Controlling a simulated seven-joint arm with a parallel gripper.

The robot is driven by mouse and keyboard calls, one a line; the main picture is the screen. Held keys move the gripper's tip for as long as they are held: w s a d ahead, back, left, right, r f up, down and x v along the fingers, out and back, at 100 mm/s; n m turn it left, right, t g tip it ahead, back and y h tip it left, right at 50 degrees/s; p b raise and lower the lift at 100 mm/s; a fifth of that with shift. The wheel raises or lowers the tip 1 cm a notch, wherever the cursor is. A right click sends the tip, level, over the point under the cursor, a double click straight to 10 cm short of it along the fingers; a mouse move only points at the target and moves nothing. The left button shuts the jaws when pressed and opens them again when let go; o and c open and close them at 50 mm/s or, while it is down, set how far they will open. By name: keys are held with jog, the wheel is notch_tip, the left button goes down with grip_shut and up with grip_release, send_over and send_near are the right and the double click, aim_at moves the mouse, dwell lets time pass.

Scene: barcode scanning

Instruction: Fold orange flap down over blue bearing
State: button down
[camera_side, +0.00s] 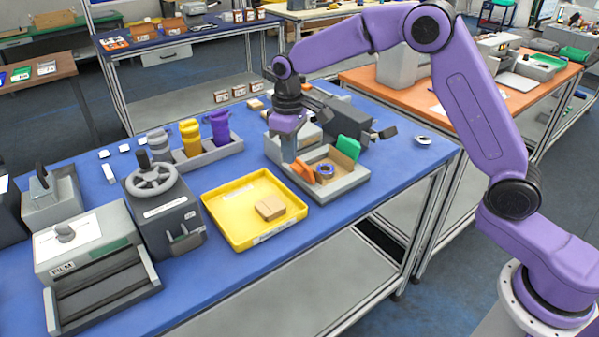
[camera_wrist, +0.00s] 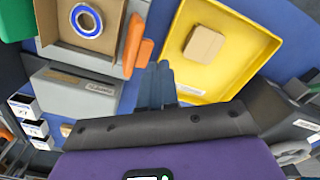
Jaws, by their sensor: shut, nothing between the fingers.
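The blue bearing (camera_side: 324,171) lies in an open cardboard box in a grey fixture (camera_side: 340,190). In the wrist view the bearing (camera_wrist: 86,20) is a blue ring with a pale rim inside the box (camera_wrist: 60,42). The orange flap (camera_side: 303,172) stands raised on the box's left side. In the wrist view the orange flap (camera_wrist: 137,46) is on the side nearest the yellow tray. A green flap (camera_side: 348,147) stands raised on the far right side. My gripper (camera_wrist: 158,72) is shut and empty, just beside the orange flap; contact cannot be told.
A yellow tray (camera_side: 222,222) holding a small closed brown box (camera_side: 269,208) sits left of the fixture. Purple, yellow and grey bottles (camera_side: 190,137) stand in a rack behind. The blue tabletop is clear at the front right.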

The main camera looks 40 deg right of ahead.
jog(key=shift+w+d+r, duration=0.1)
jog(key=shift+d+r, duration=0.15)
jog(key=shift+r, duration=1.2)
jog(key=shift+w+d+r, duration=0.1)
jog(key=shift+d+r, duration=0.1)
jog(key=shift+r, duration=1.25)
jog(key=s+r+n, duration=0.1)
jog(key=s+n, duration=0.2)
jog(key=s, duration=1.7)
jog(key=s+d+f+n, duration=0.1)
jog(key=s+d, duration=0.3)
jog(key=s, duration=0.5)
jog(key=s+d+f+n, duration=0.2)
jog(key=s+d, duration=0.2)
jog(key=s, duration=0.5)
jog(key=shift+s+d+f, duration=0.15)
jog(key=shift+d, duration=0.1)
